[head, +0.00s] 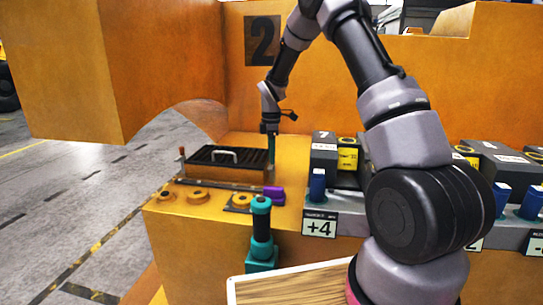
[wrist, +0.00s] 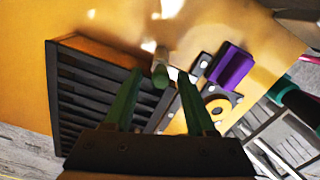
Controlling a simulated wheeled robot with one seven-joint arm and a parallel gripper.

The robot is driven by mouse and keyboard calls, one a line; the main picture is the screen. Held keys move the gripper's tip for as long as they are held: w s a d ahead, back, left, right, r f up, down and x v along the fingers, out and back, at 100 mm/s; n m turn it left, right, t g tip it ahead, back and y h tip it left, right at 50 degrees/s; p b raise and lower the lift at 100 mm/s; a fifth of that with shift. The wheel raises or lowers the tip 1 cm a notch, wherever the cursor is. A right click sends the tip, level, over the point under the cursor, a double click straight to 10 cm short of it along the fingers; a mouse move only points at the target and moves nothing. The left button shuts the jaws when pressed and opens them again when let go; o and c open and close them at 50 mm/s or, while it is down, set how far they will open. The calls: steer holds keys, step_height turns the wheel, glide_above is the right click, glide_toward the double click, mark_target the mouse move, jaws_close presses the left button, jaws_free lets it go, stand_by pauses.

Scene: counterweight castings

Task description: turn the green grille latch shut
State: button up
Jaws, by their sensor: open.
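The dark slatted grille (head: 228,157) with a pale handle sits in an orange frame at the left of the deck in the head view. It also fills the left of the wrist view (wrist: 88,95). A small pale-green peg (wrist: 160,76), which looks like the latch, stands by the grille's edge in the wrist view. My gripper (wrist: 160,80) is open, its two dark green fingers on either side of the peg with gaps showing. I cannot tell how deep the peg reaches between them. In the head view my gripper (head: 271,150) points down beside the grille's right end; the latch is not distinct there.
A purple block (head: 273,195) lies near the front edge, close to my gripper. Dark weights with blue handles (head: 317,185) stand to the right. Orange walls rise behind and at left.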

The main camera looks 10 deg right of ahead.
steer(key=shift+f, duration=0.2)
steer(key=shift+c, duration=0.3)
jaws_close()
